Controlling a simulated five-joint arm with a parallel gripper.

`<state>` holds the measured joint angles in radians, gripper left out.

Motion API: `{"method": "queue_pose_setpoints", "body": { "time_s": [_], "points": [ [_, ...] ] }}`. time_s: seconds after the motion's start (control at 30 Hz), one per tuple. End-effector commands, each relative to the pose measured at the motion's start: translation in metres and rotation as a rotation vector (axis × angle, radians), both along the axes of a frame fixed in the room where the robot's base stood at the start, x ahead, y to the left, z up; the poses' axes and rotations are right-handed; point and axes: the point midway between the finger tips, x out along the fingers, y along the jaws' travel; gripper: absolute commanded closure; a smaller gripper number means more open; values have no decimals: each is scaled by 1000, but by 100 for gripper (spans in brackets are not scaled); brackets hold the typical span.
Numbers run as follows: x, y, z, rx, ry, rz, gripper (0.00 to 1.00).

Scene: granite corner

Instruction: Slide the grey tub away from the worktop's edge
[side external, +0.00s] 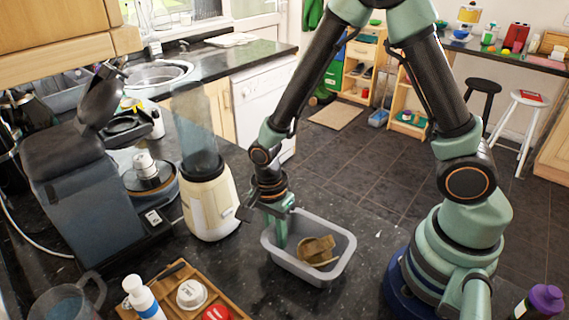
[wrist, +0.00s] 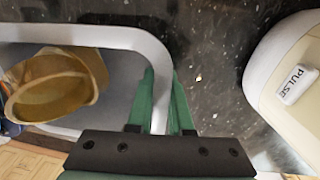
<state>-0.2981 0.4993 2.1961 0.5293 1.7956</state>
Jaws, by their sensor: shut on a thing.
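The grey tub (side external: 338,268) sits on the dark speckled worktop (side external: 225,270), near its far edge by the tiled floor. A yellow-brown bowl-like thing (side external: 318,250) lies inside it. My gripper (side external: 281,236) reaches down at the tub's left wall and is shut on its rim. In the wrist view, the rim of the tub (wrist: 112,38) passes between the green fingers of my gripper (wrist: 162,90). The brown thing shows left of the fingers inside the tub. The fingertips' lower ends are partly hidden by the rim.
A cream blender (side external: 208,205) stands close on the left of my gripper; its base also shows in the wrist view (wrist: 290,75). A wooden tray (side external: 190,288) with a white bottle and lids is at the front left. A purple-capped bottle (side external: 545,300) is at the lower right.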

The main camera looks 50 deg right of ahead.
Motion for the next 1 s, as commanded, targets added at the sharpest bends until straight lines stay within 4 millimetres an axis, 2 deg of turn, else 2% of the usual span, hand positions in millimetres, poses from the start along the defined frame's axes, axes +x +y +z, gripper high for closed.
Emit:
{"method": "queue_pose_setpoints", "body": {
  "time_s": [0.37,0.4,0.47,0.5,0.83,1.0],
  "points": [
    [0,3,-1,-1,-1,-1,100],
    [0,3,-1,-1,-1,-1,78],
    [0,3,-1,-1,-1,-1,55],
    [0,3,-1,-1,-1,0,46],
    [0,3,1,-1,-1,0,46],
    [2,4,15,0,-4,0,46]
  ]
}}
